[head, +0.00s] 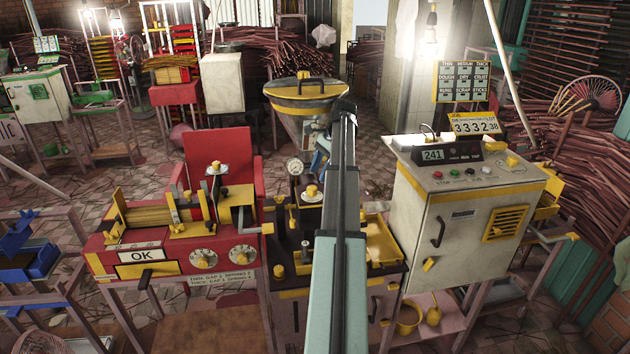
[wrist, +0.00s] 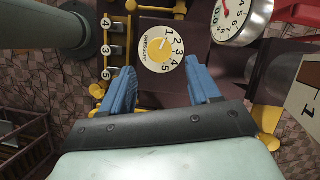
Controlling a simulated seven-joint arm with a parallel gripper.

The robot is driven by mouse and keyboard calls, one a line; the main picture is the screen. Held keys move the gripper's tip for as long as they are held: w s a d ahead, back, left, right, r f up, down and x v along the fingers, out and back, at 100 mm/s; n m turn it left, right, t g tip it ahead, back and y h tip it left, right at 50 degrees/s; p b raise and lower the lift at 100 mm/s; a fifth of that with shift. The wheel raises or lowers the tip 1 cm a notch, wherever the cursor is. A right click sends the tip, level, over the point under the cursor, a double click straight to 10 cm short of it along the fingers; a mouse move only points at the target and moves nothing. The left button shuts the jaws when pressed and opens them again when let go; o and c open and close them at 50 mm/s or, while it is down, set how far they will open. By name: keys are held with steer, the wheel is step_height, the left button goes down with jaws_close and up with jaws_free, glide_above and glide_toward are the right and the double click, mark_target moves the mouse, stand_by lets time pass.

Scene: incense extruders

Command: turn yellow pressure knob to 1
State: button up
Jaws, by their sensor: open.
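The yellow pressure knob (wrist: 159,48) sits on a pale round dial marked 1 to 5 and labelled PRESSURE, in the upper middle of the wrist view. Its exact setting is too small to read surely. My gripper (wrist: 160,68) is open, with its two blue fingers on either side below the dial and nothing between them. The fingers appear apart from the knob.
A round gauge (wrist: 241,18) stands right of the dial in the wrist view. In the head view, a red machine (head: 110,262) stands left and a white control cabinet (head: 468,215) right.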

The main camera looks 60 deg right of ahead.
steer(key=s+d, duration=0.5)
steer(key=d, duration=0.5)
steer(key=shift+s+f, duration=0.15)
steer(key=shift+s, duration=0.15)
steer(key=shift+a, duration=0.1)
